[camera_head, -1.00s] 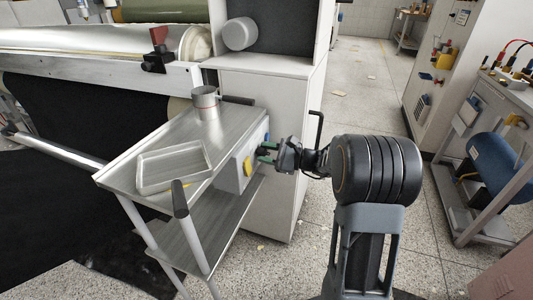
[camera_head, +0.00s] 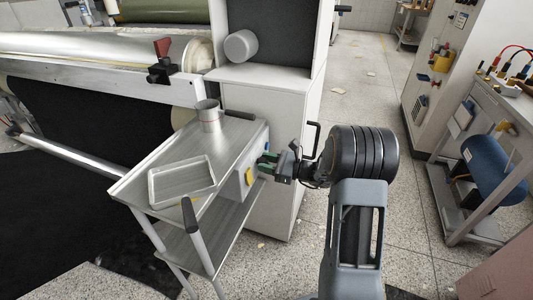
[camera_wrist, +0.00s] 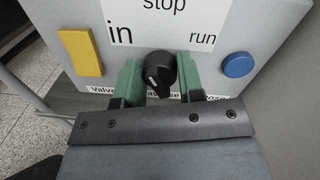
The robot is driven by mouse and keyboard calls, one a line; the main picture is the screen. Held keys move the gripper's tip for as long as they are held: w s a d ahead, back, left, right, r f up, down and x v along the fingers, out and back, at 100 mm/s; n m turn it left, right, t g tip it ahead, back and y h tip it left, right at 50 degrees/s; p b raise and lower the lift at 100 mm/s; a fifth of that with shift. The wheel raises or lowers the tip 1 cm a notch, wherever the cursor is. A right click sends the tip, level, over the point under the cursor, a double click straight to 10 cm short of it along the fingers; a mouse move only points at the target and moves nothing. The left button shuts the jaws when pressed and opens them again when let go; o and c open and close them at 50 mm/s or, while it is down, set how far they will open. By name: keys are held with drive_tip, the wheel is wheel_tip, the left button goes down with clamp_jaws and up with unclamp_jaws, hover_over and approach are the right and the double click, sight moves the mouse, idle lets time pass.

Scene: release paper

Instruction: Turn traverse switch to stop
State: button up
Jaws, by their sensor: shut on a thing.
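The traverse switch is a black knob (camera_wrist: 158,74) with a white mark, on a pale panel (camera_wrist: 275,20) in the wrist view. The panel reads "stop" above the knob, "in" at left and "run" at right. The knob looks tilted, with its white mark facing the lower left. My gripper (camera_wrist: 157,78) is shut on the knob, a green finger on each side. In the head view my gripper (camera_head: 267,162) reaches the panel side of the metal cart (camera_head: 228,145) from the right. The knob is hidden there.
A yellow plate (camera_wrist: 80,52) and a blue button (camera_wrist: 237,65) flank the knob. The cart top holds a shallow tray (camera_head: 182,182) and a metal cup (camera_head: 208,115). A white cabinet (camera_head: 270,100) stands behind; open floor lies right.

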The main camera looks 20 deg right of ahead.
drive_tip(key=m+p, duration=0.3)
drive_tip(key=p, duration=0.1)
drive_tip(key=shift+r+m, duration=0.15)
drive_tip(key=shift+m, duration=0.25)
drive_tip(key=shift+m+p, duration=0.6)
drive_tip(key=shift+p, duration=0.2)
drive_tip(key=shift+f+m, duration=0.2)
drive_tip(key=shift+m, duration=0.1)
drive_tip(key=o, duration=0.9)
drive_tip(key=shift+o, duration=0.2)
drive_tip(key=shift+d, duration=0.1)
drive_tip(key=p+v, duration=0.1)
drive_tip(key=v, duration=1.2)
drive_tip(key=shift+s+d+f+p, duration=0.2)
drive_tip(key=shift+s+f+p, duration=0.05)
drive_tip(key=shift+p, duration=0.1)
